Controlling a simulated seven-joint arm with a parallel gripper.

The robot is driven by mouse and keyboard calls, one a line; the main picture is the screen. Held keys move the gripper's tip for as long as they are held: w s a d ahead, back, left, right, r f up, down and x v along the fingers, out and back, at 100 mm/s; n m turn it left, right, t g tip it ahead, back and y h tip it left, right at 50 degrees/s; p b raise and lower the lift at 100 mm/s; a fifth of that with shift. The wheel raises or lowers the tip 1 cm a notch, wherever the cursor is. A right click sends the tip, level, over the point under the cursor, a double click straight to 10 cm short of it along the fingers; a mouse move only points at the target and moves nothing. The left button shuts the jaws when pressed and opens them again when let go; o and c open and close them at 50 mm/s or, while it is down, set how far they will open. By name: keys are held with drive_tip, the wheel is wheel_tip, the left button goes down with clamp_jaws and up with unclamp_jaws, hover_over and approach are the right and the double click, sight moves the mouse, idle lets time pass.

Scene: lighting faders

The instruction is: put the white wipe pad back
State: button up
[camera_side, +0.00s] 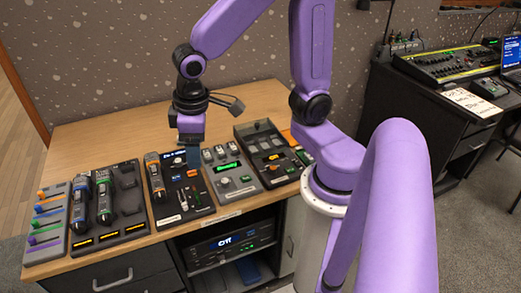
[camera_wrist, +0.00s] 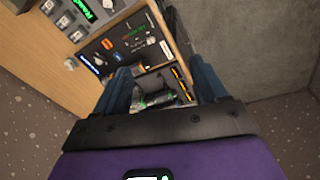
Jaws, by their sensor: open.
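I cannot make out the white wipe pad for certain in either view. A small white strip (camera_side: 168,220) lies at the front of the black panel (camera_side: 158,200). It also shows in the wrist view (camera_wrist: 165,49), where it is too small to tell whether it is the pad or a label. My gripper (camera_side: 192,160) hangs over the back part of that panel, pointing down. In the wrist view its two blue fingers (camera_wrist: 162,88) stand wide apart with nothing held between them. The fingers hide part of the panel in the side view.
A unit with a green display (camera_side: 240,182) and another fader unit (camera_side: 285,180) stand at right. The wooden desk (camera_side: 110,140) is clear behind them.

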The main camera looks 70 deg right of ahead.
drive_tip(key=s+d+n+g+y, duration=0.1)
drive_tip(key=s+n, duration=0.6)
drive_tip(key=s, duration=0.7)
drive_tip(key=shift+s+d+r, duration=0.2)
drive_tip(key=shift+d+r, duration=0.25)
drive_tip(key=shift+d, duration=0.15)
